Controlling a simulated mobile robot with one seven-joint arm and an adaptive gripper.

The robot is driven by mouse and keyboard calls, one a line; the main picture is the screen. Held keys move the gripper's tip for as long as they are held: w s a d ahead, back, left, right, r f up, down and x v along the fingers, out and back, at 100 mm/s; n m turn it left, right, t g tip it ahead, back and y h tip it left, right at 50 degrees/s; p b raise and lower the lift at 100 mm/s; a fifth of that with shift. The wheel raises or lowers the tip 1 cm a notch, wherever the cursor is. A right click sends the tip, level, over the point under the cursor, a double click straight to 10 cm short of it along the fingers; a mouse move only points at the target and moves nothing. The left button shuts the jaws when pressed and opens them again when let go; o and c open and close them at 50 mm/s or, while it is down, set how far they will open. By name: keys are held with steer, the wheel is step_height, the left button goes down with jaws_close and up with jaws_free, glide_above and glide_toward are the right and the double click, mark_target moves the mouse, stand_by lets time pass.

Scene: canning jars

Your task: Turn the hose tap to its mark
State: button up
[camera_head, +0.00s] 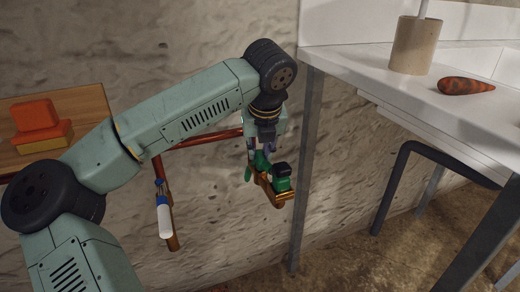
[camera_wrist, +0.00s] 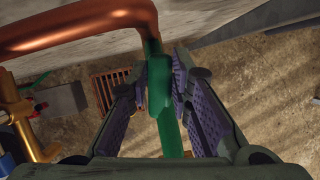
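The tap with green parts has a brass body (camera_head: 277,197) and hangs in front of the wall in the head view, right of the copper pipe. A green lever (camera_wrist: 160,88) runs down the middle of the wrist view. My gripper (camera_wrist: 163,85) has its two purple-padded fingers on either side of this lever, with a gap showing on the left side; contact on the right is unclear. In the head view my gripper (camera_head: 260,150) is at the tap, partly hidden by my wrist. I cannot make out a mark on the tap.
A copper pipe (camera_head: 205,139) runs along the wall. A second brass fitting (camera_head: 172,240) with blue and white parts hangs at its left. A white table (camera_head: 450,100) stands at right, its metal leg (camera_head: 305,170) close to the tap. A floor grate (camera_wrist: 103,90) lies below.

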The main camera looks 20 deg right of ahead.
jaws_close()
steer(key=m+h, duration=0.1)
steer(key=m, duration=0.4)
steer(key=m+g+h+p, duration=0.1)
steer(key=m, duration=0.1)
steer(key=shift+d+r+m+h, duration=0.15)
steer(key=shift+d+m+h, duration=0.05)
steer(key=shift+m+h, duration=0.1)
steer(key=m+g+p, duration=0.1)
steer(key=m, duration=0.1)
steer(key=m+h+p, duration=0.1)
steer(key=m, duration=0.1)
steer(key=shift+s+d+g+p, duration=0.1)
steer(key=shift+s+g+p, duration=0.05)
steer(key=shift+g+p, duration=0.25)
steer(key=shift+s+m+g+p, duration=0.15)
steer(key=shift+m+g+p, duration=0.65)
steer(key=shift+m, duration=1.2)
steer(key=o, duration=0.6)
jaws_free()
